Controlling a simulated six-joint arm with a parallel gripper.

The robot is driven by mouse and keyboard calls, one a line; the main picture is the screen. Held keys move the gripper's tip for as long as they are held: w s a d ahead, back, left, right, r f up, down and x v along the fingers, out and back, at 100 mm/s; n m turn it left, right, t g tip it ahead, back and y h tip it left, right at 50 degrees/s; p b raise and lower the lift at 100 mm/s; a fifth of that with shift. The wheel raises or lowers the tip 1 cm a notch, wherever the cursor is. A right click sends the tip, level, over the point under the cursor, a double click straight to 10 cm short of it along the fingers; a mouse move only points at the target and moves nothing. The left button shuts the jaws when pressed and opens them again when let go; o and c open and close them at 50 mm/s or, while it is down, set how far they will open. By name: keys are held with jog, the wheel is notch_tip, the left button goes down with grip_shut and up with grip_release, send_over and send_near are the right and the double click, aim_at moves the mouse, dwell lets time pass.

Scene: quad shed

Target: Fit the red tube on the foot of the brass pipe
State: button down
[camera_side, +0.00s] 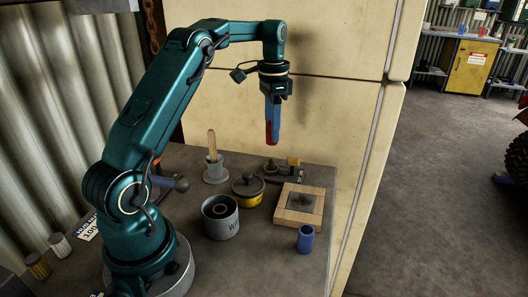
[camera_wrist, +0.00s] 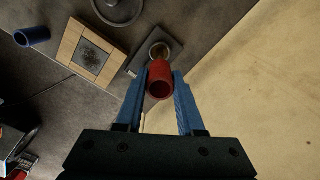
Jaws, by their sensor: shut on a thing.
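My gripper (camera_side: 270,127) points down above the back of the bench, its blue fingers shut on the red tube (camera_side: 269,138). In the wrist view my gripper (camera_wrist: 160,92) has the red tube (camera_wrist: 161,78) between its fingers, its open end facing the camera. A small brass-coloured round piece (camera_side: 270,167) stands on a dark base below, apart from the tube. I cannot tell for sure which part is the pipe's foot.
A cream cabinet (camera_side: 345,130) rises close behind the bench.

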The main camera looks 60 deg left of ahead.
jog(key=shift+f, duration=1.85)
jog(key=shift+f, duration=2.25)
dwell(0.7)
dwell(0.4)
jog(key=shift+c, duration=2.2)
grip_release()
jog(key=shift+o, duration=0.3)
jog(key=o, duration=0.3)
jog(key=shift+o, duration=0.2)
jog(key=shift+r, duration=3.5)
